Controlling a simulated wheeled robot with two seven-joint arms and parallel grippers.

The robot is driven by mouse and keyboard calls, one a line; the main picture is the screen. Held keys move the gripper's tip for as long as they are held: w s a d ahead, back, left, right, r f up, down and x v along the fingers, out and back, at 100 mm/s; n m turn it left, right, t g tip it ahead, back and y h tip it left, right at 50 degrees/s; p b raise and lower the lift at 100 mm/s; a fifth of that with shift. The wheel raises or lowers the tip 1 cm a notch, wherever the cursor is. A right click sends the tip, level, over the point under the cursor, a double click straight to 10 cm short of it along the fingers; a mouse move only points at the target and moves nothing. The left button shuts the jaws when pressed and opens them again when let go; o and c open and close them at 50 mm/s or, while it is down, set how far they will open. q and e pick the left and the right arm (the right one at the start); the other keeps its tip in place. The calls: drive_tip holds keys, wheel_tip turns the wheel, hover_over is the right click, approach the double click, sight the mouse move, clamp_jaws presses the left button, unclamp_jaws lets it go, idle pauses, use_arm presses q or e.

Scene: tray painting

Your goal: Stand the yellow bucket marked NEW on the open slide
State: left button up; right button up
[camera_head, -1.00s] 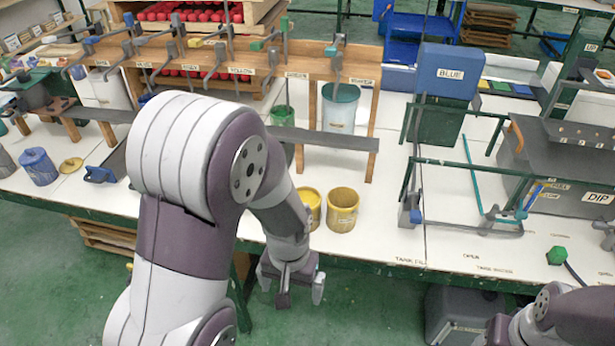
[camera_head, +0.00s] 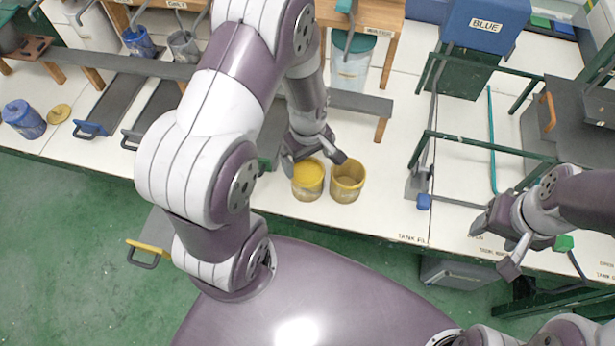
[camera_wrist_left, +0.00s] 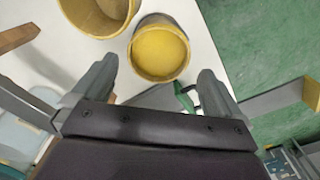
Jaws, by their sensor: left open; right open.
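Two yellow buckets stand upright side by side near the table's front edge. The left bucket (camera_head: 308,180) looks filled with or covered by bright yellow; the right bucket (camera_head: 346,182) looks open with a darker inside. No NEW mark is readable on either. My left gripper (camera_head: 314,160) is open just behind the left bucket. In the left wrist view that bucket (camera_wrist_left: 160,50) lies ahead between the spread fingers, not gripped, and the other (camera_wrist_left: 98,12) is beside it. A slide with a yellow handle (camera_head: 150,246) sticks out past the table edge, partly behind my arm. My right gripper (camera_head: 500,240) is open and empty.
A wooden rack (camera_head: 383,40) with labels stands behind the buckets. A blue-handled slide (camera_head: 90,128) lies to the left near a blue bucket (camera_head: 24,120). A green frame (camera_head: 480,145) and a grey tank (camera_head: 575,140) stand to the right. A green handle (camera_wrist_left: 183,92) is close below the left bucket.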

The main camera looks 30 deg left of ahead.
use_arm(q)
approach(308, 177)
drive_tip(key=s+d+r, duration=0.1)
drive_tip(key=s, duration=0.1)
drive_tip(key=f, duration=0.1)
drive_tip(key=s+f, duration=0.1)
drive_tip(key=f, duration=0.1)
drive_tip(key=f+p, duration=0.1)
drive_tip(key=shift+s+d+f, duration=0.15)
drive_tip(key=shift+d+f, duration=0.1)
drive_tip(key=shift+f, duration=0.15)
drive_tip(key=shift+w+f, duration=0.2)
drive_tip(key=shift+s+r, duration=0.1)
drive_tip(key=c, duration=1.2)
drive_tip(key=shift+r, duration=0.1)
